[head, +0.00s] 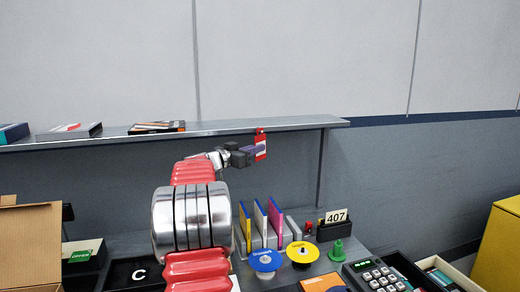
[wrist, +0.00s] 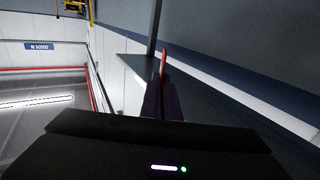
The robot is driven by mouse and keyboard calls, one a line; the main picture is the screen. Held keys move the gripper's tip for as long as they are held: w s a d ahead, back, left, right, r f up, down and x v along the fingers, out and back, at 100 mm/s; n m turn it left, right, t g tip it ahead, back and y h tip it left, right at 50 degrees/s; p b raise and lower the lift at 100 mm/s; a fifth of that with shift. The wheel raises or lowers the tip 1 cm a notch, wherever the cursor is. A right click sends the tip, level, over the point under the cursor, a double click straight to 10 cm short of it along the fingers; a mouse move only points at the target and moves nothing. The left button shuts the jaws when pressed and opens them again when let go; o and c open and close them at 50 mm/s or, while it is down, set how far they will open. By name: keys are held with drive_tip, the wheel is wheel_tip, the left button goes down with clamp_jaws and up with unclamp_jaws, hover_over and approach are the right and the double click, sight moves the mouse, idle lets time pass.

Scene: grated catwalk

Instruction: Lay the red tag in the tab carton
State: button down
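The red tag (head: 261,143) is upright at the tip of my gripper (head: 251,153), in front of the wall and near the shelf's right end. In the wrist view the tag (wrist: 164,62) shows as a thin red edge standing out from between the dark fingers (wrist: 162,100), which are shut on it. A brown cardboard carton (head: 30,243) stands at the lower left, cut by the picture's edge. Its inside is mostly hidden from this angle. The tag is high above the bench and well to the right of this carton.
A shelf (head: 230,127) with flat boxes runs along the wall. Below my arm are upright coloured folders (head: 262,222), a blue disc (head: 265,260), a yellow disc (head: 302,252), a green peg (head: 338,250), a 407 sign (head: 336,217) and a keypad (head: 378,277). Another open box (head: 445,270) is lower right.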

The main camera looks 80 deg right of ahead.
drive_tip(key=shift+w+r, duration=0.1)
drive_tip(key=shift+r, duration=0.25)
idle(0.3)
drive_tip(key=shift+s+a, duration=0.45)
drive_tip(key=shift+a, duration=0.25)
idle(0.6)
drive_tip(key=shift+s+a+r, duration=0.25)
drive_tip(key=shift+a, duration=0.2)
drive_tip(key=shift+s+a+r, duration=0.25)
drive_tip(key=shift+a, duration=0.2)
idle(0.3)
drive_tip(key=shift+s+a, duration=0.6)
drive_tip(key=shift+a, duration=0.35)
drive_tip(key=shift+s+a, duration=0.55)
drive_tip(key=shift+a, duration=0.4)
idle(1.5)
